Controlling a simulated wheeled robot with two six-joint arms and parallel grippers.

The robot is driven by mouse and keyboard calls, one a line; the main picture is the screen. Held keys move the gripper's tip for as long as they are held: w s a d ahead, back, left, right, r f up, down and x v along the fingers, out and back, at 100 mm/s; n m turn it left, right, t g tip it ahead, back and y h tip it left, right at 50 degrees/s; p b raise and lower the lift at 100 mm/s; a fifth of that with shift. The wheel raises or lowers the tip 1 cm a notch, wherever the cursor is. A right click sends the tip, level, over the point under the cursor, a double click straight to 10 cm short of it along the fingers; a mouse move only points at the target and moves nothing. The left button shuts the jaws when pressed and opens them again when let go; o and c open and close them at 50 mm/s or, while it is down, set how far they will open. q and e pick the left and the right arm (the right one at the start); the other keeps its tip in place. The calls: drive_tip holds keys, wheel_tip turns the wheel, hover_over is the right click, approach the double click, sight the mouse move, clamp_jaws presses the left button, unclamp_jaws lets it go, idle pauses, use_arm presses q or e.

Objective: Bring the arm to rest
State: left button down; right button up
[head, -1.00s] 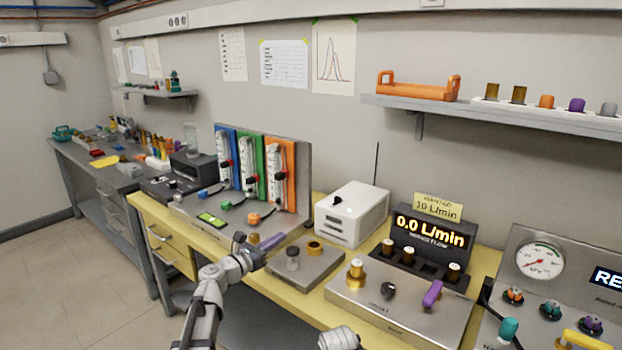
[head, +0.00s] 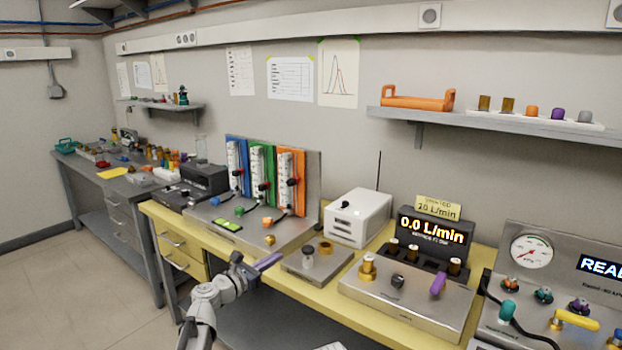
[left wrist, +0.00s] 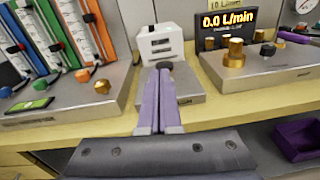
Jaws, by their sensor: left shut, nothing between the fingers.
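My left gripper (head: 268,262) has purple fingers and is in front of the yellow bench's front edge, near a small metal plate (head: 303,264). In the left wrist view the fingers (left wrist: 165,88) lie together, shut with nothing between them. The tips overlap the small plate in that picture and partly hide it and its dark knob (left wrist: 165,66). I cannot tell how far the tips are from the plate. My right gripper is not in view.
The yellow bench (head: 365,318) carries the flowmeter panel (head: 318,165), a white box (head: 358,216) and a flow display (head: 430,232). A gauge panel (head: 531,252) stands at the right. A purple bin (left wrist: 297,139) sits below the bench edge. Open floor lies at left.

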use_arm(q)
drive_tip(key=s+d+f+m+g+y, duration=0.2)
drive_tip(key=s+d+f+m+g, duration=0.7)
drive_tip(key=s+d+f+m, duration=0.65)
drive_tip(key=s+a+f+m+g+y, duration=0.2)
drive_tip(key=s+m+y, duration=0.1)
drive_tip(key=s+m, duration=0.25)
drive_tip(key=s+a+f+m+g+y, duration=0.2)
drive_tip(key=s+a+f+m, duration=0.15)
drive_tip(key=s, duration=0.25)
drive_tip(key=s+a+m+g+y, duration=0.1)
drive_tip(key=s+a+m+y, duration=0.45)
drive_tip(key=s+m, duration=0.2)
wheel_tip(320, 180, up, 16)
drive_tip(key=p, duration=1.5)
drive_tip(key=shift+w+f+n+p, duration=0.25)
drive_tip(key=shift+w+n+p, duration=0.1)
drive_tip(key=shift+n+p, duration=0.05)
drive_tip(key=shift+d+h, duration=0.2)
drive_tip(key=shift+h, duration=0.05)
